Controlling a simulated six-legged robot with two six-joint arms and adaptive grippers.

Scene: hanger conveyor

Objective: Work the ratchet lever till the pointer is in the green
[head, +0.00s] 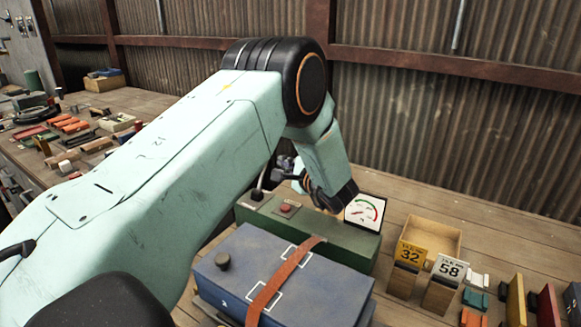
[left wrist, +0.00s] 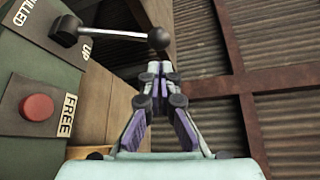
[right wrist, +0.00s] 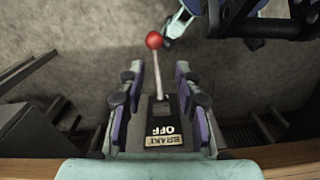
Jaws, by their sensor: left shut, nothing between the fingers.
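The ratchet lever (left wrist: 115,34) is a pale rod with a black ball knob (left wrist: 158,38), beside an "UP" label in the left wrist view. My left gripper (left wrist: 154,68) is shut and empty, its tips just below the knob; I cannot tell whether they touch. In the head view the left gripper (head: 283,163) is partly hidden by its own wrist, above the green housing (head: 330,238). The white dial (head: 367,209) has a green and red arc; the pointer is too small to read. My right gripper (right wrist: 158,75) is open around a red-knobbed lever (right wrist: 155,42) labelled "BRAKE OFF".
A red button (left wrist: 37,107) labelled "FREE" is on the housing. A blue case (head: 235,275) with an orange strap stands in front. Tags 32 (head: 410,256) and 58 (head: 450,268) and a wooden tray (head: 432,228) are at right. A corrugated wall (head: 450,130) closes the back.

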